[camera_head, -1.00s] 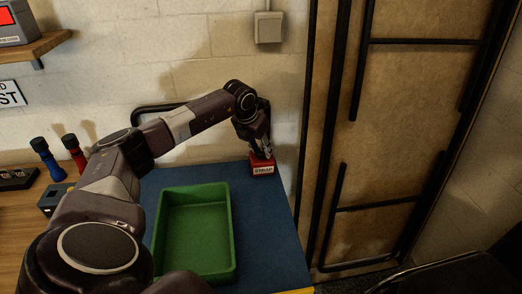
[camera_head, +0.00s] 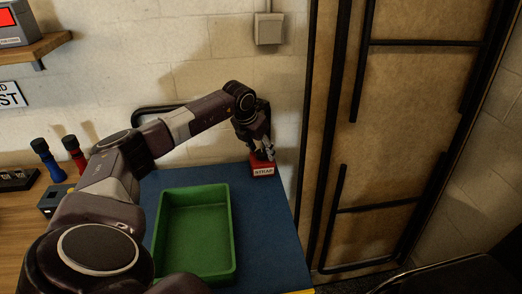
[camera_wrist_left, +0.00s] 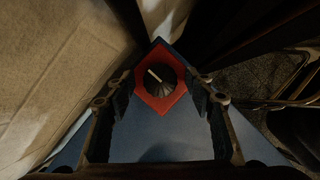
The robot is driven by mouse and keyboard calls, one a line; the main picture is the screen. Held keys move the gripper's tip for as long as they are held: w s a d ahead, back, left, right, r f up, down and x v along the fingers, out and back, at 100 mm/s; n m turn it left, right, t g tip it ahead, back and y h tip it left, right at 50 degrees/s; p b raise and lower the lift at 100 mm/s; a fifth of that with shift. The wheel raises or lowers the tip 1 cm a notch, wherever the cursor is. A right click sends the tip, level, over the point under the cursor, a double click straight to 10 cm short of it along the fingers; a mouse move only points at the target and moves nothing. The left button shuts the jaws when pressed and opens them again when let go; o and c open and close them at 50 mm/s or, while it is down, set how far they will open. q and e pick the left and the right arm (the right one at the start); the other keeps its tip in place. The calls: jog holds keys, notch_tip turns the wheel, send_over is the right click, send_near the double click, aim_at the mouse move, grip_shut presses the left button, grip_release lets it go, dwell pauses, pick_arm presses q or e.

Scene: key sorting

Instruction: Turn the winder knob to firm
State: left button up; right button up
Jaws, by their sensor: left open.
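The winder is a small red box (camera_head: 263,171) with a white label that seems to read STRAP, at the far right corner of the blue mat. In the left wrist view the red box (camera_wrist_left: 143,92) shows from above, turned like a diamond. A dark round knob (camera_wrist_left: 161,84) with a pale pointer line sits on its middle. The pointer slants to the upper left there. My left gripper (camera_head: 262,154) points down over the box. Its fingers are open, one on each side of the knob in the wrist view, apart from it. My right gripper is not in view.
A green tray (camera_head: 232,235) stands on the blue mat (camera_head: 272,225) in front of the box. A blue and a red torch-like object (camera_head: 72,148) stand at the left. The wall is close behind, and a tan door panel (camera_head: 400,150) is to the right.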

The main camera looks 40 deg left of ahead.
pick_arm(q)
jog(key=v, duration=1.2)
jog(key=shift+w, duration=0.1)
